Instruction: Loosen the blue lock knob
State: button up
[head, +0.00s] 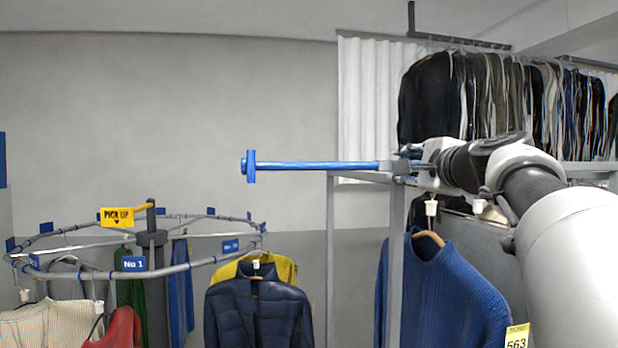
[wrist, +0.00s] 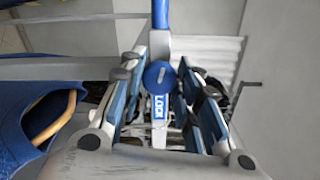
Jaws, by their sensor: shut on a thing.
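The blue lock knob (wrist: 159,75) is a round blue cap with a white arm lettered "LOCK" (wrist: 158,106), in the middle of the wrist view. My gripper (wrist: 169,84) has its blue-padded fingers on either side of the knob and is shut on it. Part of the contact is hard to make out. In the head view my gripper (head: 405,160) is at the right end of a horizontal blue rod (head: 315,165). The knob cannot be made out there. The rod's left end carries a blue end piece (head: 251,166).
A grey rack frame (head: 330,260) stands below the rod. A blue knitted garment (head: 445,290) hangs close under my arm. A round garment rail (head: 185,267) with a yellow sign (head: 117,217) is at left. Clothes (head: 500,95) hang at the back right.

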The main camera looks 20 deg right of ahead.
jog(key=shift+n+b, duration=0.7)
jog(key=shift+n, duration=0.4)
jog(key=o, duration=1)
jog(key=shift+o, duration=0.2)
jog(key=shift+s+a, duration=0.1)
jog(key=v, duration=0.7)
jog(key=shift+s, duration=0.25)
jog(key=shift+w+f, duration=0.1)
